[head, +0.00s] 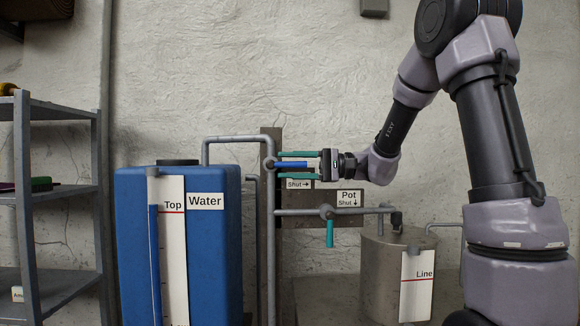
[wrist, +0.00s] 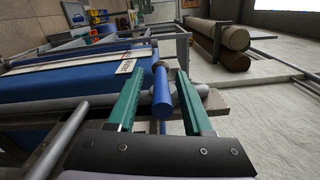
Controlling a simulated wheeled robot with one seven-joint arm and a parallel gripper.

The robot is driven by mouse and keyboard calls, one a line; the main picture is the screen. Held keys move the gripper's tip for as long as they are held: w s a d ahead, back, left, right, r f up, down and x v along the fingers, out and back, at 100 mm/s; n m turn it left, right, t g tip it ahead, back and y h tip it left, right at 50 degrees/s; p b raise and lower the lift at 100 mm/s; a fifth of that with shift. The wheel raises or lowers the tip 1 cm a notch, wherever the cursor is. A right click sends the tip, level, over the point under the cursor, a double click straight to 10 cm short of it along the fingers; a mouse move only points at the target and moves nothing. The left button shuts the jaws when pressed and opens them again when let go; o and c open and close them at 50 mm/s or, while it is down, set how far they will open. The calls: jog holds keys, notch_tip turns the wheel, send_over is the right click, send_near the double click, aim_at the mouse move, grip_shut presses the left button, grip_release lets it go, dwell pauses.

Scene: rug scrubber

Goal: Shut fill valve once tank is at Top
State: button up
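The blue water tank (head: 215,255) has a sight gauge whose blue column (head: 154,262) reaches slightly above the red Top line (head: 172,212). The fill valve's blue handle (head: 296,163) lies level and points right, the same way as the arrow on its Shut label (head: 299,184). My gripper (head: 281,165) has its teal fingers above and below the handle. In the wrist view the handle (wrist: 162,92) lies between the fingers of my gripper (wrist: 158,74), with gaps on both sides. The gripper is open.
Below, the Pot valve's teal handle (head: 330,233) points down, as its Pot label (head: 348,198) arrow does. A metal pot (head: 380,280) with a Line mark stands right. A grey shelf (head: 60,190) stands left. Pipes and a post (head: 270,225) are close to my gripper.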

jog(key=d, duration=1)
jog(key=shift+s+d, duration=0.2)
jog(key=shift+d, duration=0.2)
jog(key=shift+f, duration=0.1)
jog(key=d, duration=0.9)
jog(key=shift+s, duration=0.15)
jog(key=shift+f, duration=0.1)
